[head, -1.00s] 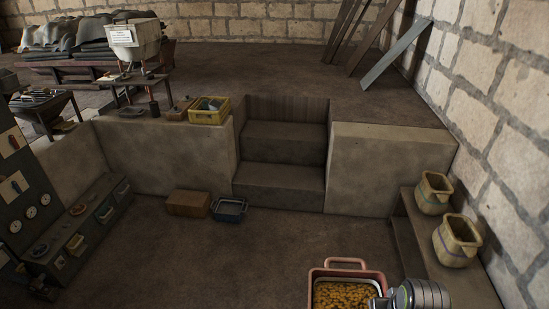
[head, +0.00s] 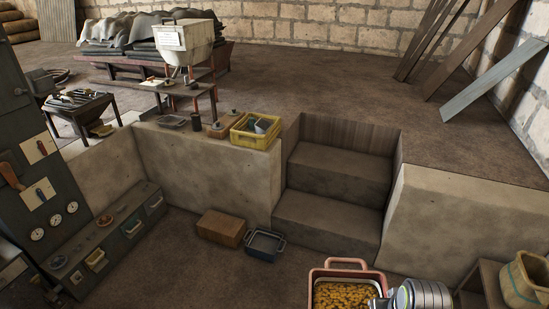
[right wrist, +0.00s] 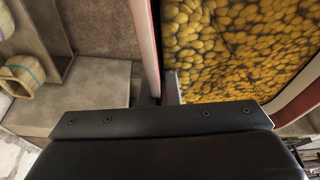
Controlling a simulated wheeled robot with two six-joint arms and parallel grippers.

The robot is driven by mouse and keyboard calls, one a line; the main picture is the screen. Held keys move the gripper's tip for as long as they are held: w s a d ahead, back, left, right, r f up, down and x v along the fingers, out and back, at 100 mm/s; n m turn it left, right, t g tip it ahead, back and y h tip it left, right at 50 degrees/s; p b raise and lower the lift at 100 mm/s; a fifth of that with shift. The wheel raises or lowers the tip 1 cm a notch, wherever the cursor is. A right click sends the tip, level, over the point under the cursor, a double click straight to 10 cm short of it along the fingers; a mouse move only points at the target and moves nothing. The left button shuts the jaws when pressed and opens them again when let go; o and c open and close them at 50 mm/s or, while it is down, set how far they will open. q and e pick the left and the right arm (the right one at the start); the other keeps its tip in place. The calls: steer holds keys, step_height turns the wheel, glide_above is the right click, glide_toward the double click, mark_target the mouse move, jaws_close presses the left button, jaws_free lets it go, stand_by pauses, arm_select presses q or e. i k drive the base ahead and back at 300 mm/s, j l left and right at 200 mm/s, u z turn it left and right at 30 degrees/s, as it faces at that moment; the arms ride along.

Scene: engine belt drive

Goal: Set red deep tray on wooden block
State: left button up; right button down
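The red deep tray (head: 346,274), filled with small yellow round pieces, is at the bottom of the head view. My right gripper (head: 382,301) is at its right side. In the right wrist view, my right gripper (right wrist: 158,92) is shut on the tray's side wall (right wrist: 147,35), with the yellow contents (right wrist: 235,45) to the right. The wooden block (head: 221,228), a plain brown box shape, sits on the floor ahead and left of the tray, with its top bare. My left gripper is not in view.
A dark blue tray (head: 265,244) stands on the floor close to the block's right side. Steps (head: 330,205) rise behind it. Floor left of the block is clear.

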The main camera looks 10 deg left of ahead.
mark_target(221, 222)
steer(key=i+j+u, duration=0.1)
steer(key=i+u, duration=0.2)
steer(key=u, duration=0.15)
steer(key=i+u, duration=0.65)
steer(key=u, duration=0.25)
steer(key=i+j+u, duration=0.15)
steer(key=i+u, duration=0.15)
steer(key=i, duration=0.3)
steer(key=i+u, duration=0.3)
steer(key=i, duration=0.25)
steer(key=i+z, duration=0.45)
steer(key=i+j+z, duration=0.25)
steer(key=z, duration=0.15)
steer(key=i+j+z, duration=0.3)
steer(key=z, duration=0.15)
steer(key=i+j+z, duration=0.4)
steer(key=j, duration=0.3)
steer(key=i+l, duration=0.05)
steer(key=i, duration=0.05)
